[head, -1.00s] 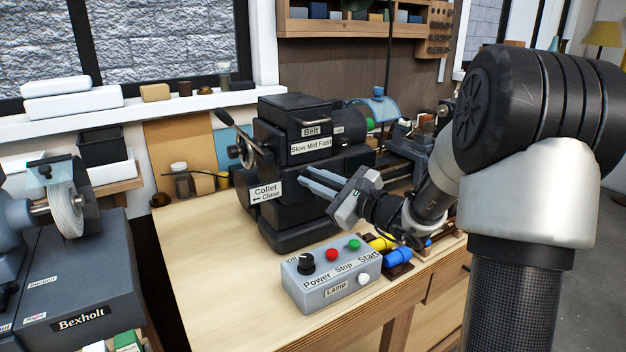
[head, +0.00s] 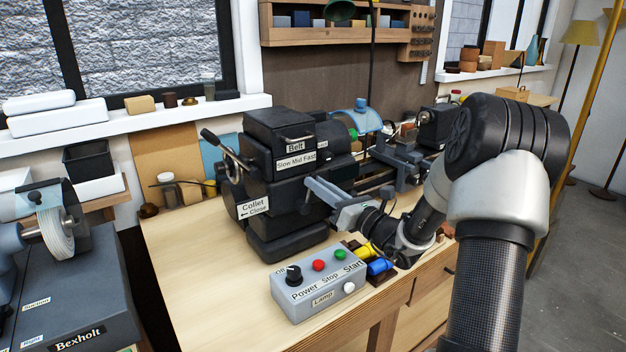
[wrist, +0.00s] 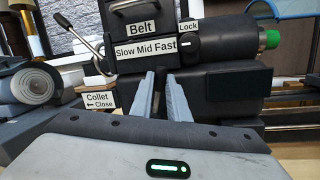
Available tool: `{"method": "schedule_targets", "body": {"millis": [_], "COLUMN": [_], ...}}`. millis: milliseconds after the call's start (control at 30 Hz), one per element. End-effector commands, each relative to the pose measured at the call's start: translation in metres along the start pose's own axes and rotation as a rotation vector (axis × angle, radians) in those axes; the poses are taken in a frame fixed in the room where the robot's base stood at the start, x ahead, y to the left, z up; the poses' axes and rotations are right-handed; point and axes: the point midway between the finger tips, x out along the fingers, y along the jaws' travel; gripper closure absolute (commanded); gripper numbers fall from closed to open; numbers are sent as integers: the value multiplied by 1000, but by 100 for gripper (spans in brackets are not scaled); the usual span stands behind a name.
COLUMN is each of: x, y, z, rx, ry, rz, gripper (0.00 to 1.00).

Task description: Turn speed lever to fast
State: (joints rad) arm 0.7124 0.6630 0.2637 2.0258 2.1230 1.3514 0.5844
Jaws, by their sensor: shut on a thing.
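The black lathe headstock (head: 262,190) stands on the wooden bench, with a "Slow Mid Fast" label (head: 297,160) on its front. My gripper (head: 309,183) reaches in from the right, with its fingertips at the headstock front just below that label. In the wrist view, the label (wrist: 146,50) is above my gripper (wrist: 161,75), whose tips are a small gap apart under the "Mid" to "Fast" part. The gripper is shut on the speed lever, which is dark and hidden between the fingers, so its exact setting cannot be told.
A grey control box (head: 318,283) with a knob and buttons sits in front of the headstock, below my gripper. A "Collet" handle (head: 228,155) sticks out at the left. Yellow and blue cylinders (head: 379,267) lie under my wrist. The bench left of the box is clear.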

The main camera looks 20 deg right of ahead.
Motion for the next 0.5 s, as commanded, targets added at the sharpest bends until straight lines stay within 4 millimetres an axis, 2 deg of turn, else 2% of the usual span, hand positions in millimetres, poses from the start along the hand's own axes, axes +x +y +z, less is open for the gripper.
{"method": "schedule_targets", "body": {"millis": [200, 500], "x": [-3, -5], "y": [-11, -19], "z": [0, -4], "rx": [150, 261], "ry": [-28, -50], "rz": [-20, -34], "gripper": [100, 100]}}
